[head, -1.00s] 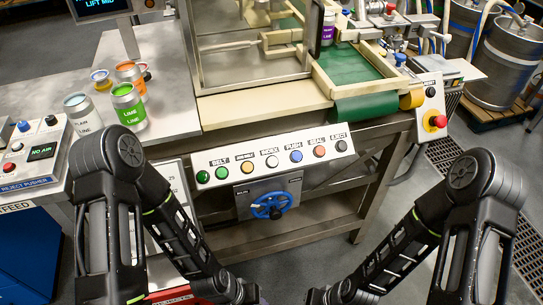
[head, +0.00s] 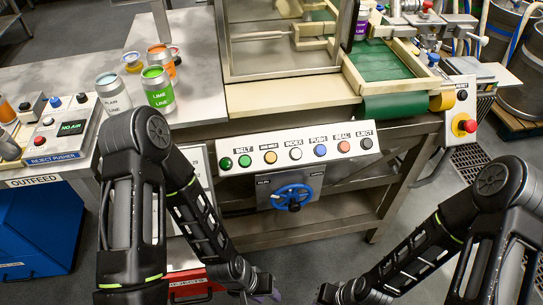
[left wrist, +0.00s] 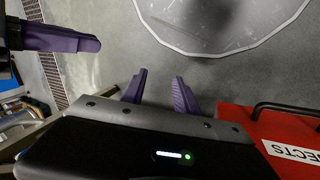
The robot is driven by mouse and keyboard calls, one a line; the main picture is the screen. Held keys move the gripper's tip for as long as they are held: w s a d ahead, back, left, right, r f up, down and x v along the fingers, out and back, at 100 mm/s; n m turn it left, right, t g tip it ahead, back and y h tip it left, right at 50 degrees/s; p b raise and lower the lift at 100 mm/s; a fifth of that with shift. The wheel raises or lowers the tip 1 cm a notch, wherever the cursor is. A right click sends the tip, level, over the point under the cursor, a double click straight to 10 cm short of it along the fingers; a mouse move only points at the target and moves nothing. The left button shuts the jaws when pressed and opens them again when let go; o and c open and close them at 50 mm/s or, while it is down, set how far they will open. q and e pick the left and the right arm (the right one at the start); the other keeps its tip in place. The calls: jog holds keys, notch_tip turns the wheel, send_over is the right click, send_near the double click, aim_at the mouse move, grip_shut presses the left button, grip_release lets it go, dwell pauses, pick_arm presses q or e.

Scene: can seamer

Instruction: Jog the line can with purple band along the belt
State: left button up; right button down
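The can with the purple band (head: 361,22) stands upright by the green belt (head: 380,62), at the top of the head view, partly hidden by the machine's frame. The control panel (head: 297,150) is at the front of the machine, with green buttons under BELT (head: 226,162). My left gripper (head: 268,292) is low in the head view, below the panel and far from the can. In the left wrist view its purple fingers (left wrist: 158,88) are apart with nothing between them. My right gripper (head: 328,294) is at the head view's bottom edge. One purple finger (left wrist: 75,40) shows in the left wrist view.
A blue handwheel (head: 293,197) sits below the panel. A red emergency button (head: 466,126) is at the right. Plain and lime cans (head: 158,90) stand on the left table beside the reject pusher box (head: 62,130). A red rejects bin (left wrist: 270,130) is beside my left gripper.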

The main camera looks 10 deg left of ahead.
pick_arm(q)
jog(key=shift+c, duration=0.3)
grip_shut()
dwell(1.4)
